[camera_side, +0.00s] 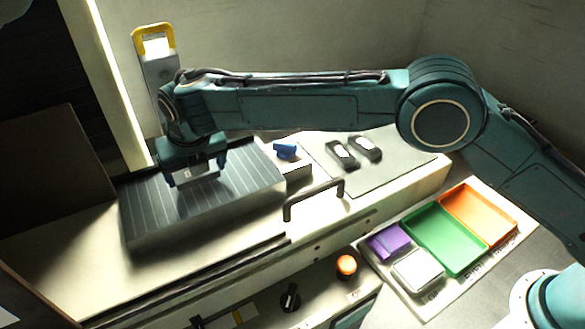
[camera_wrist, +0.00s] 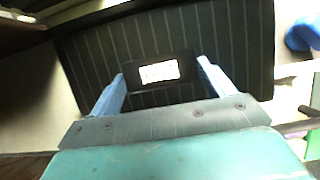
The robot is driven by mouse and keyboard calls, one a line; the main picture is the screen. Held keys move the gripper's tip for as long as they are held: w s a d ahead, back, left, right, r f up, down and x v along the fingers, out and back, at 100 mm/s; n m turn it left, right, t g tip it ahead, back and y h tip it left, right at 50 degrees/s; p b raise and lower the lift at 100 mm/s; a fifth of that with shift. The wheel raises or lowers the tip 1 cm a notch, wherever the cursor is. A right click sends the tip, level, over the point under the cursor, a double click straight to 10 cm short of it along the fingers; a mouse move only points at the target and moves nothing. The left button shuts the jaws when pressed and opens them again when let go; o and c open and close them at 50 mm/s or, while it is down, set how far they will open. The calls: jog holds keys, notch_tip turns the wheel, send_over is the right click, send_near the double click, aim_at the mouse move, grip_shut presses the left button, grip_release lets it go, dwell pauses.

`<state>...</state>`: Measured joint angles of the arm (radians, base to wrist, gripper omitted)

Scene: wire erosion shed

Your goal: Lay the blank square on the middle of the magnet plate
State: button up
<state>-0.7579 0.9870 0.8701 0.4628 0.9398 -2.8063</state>
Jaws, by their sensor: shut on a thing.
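The magnet plate (camera_side: 255,185) is a dark, striped rectangular block on the pale machine bed; its striped top also fills much of the wrist view (camera_wrist: 230,35). The blank looks roughly in line with the plate's stripes. Whether its underside touches the plate is hard to tell.
A blue object (camera_side: 286,149) stands behind the plate's right end. A bar handle (camera_side: 314,198) rises at the front right. Purple (camera_side: 388,241), white, green (camera_side: 445,238) and orange (camera_side: 478,214) trays or boxes sit lower right.

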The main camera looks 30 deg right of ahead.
jog(key=shift+f, duration=0.55)
dwell(0.4)
jog(key=o, duration=1.4)
jog(key=shift+r, duration=0.8)
jog(key=v, duration=1.1)
jog(key=shift+s+r, duration=0.15)
jog(key=shift+r, duration=0.1)
